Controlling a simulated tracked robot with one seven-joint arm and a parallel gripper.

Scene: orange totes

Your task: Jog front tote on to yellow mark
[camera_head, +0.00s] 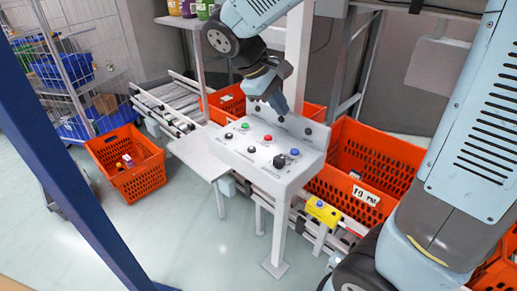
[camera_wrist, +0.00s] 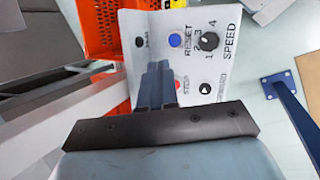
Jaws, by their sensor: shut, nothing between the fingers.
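A white control panel (camera_head: 268,145) stands over the conveyor, with a red button (camera_head: 268,138), a blue button (camera_head: 295,152), a green button (camera_head: 245,126) and black controls. In the wrist view its face shows the blue RESET button (camera_wrist: 175,40), a SPEED knob (camera_wrist: 208,42) and a black arrow button (camera_wrist: 205,88). My gripper (camera_head: 283,112) is shut and empty above the panel's far side; its fingers (camera_wrist: 157,72) partly cover the red STOP button. An orange tote (camera_head: 345,185) with a white label is on the conveyor behind the panel. A yellow block (camera_head: 322,211) sits at the conveyor's near edge.
Another orange tote (camera_head: 225,108) is behind the panel's left side. One orange tote (camera_head: 125,165) with small items stands on the floor at left. A roller conveyor (camera_head: 170,100) and a wire cage (camera_head: 70,75) are at the back left. A blue post (camera_head: 70,170) crosses the left foreground.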

